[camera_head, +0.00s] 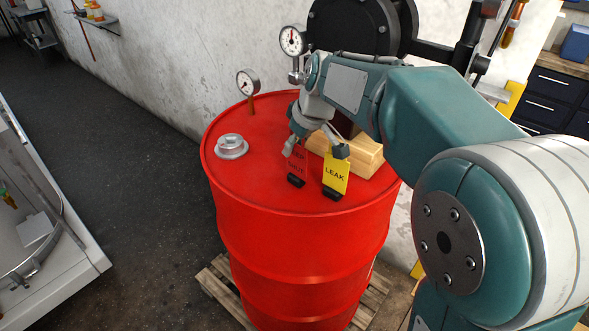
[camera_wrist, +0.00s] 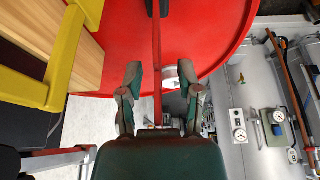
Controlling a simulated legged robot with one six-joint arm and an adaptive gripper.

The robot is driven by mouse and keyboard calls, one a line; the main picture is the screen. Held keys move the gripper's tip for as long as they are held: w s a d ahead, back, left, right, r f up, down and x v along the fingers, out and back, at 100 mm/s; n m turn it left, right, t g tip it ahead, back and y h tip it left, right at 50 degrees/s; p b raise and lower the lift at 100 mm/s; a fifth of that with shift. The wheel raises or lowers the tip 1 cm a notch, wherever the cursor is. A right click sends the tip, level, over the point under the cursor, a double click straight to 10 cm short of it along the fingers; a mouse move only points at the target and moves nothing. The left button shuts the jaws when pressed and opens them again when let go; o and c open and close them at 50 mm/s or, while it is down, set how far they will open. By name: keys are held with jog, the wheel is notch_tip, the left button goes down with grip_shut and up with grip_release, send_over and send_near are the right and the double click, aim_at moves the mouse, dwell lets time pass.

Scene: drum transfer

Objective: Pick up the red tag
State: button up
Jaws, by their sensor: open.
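The red tag (camera_head: 297,165) stands upright in a small black base on top of the red drum (camera_head: 303,230), and its dark lettering is partly hidden by my gripper (camera_head: 314,149). In the wrist view the red tag (camera_wrist: 157,50) shows edge-on as a thin red strip. It runs between the two fingers of my gripper (camera_wrist: 159,72), with a visible gap on each side. My gripper is open and holds nothing. A yellow tag (camera_head: 336,175) reading LEAK stands just right of the red tag, and its yellow edge (camera_wrist: 66,45) shows at the left in the wrist view.
Wooden blocks (camera_head: 366,157) lie on the drum behind the yellow tag. A gauge (camera_head: 248,82) and a metal cap (camera_head: 231,146) are on the drum's left side. The drum stands on a pallet (camera_head: 222,282). A white-edged container (camera_head: 75,240) is at far left. Floor between is clear.

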jog(key=shift+d, duration=0.25)
grip_shut()
jog(key=shift+a, duration=0.25)
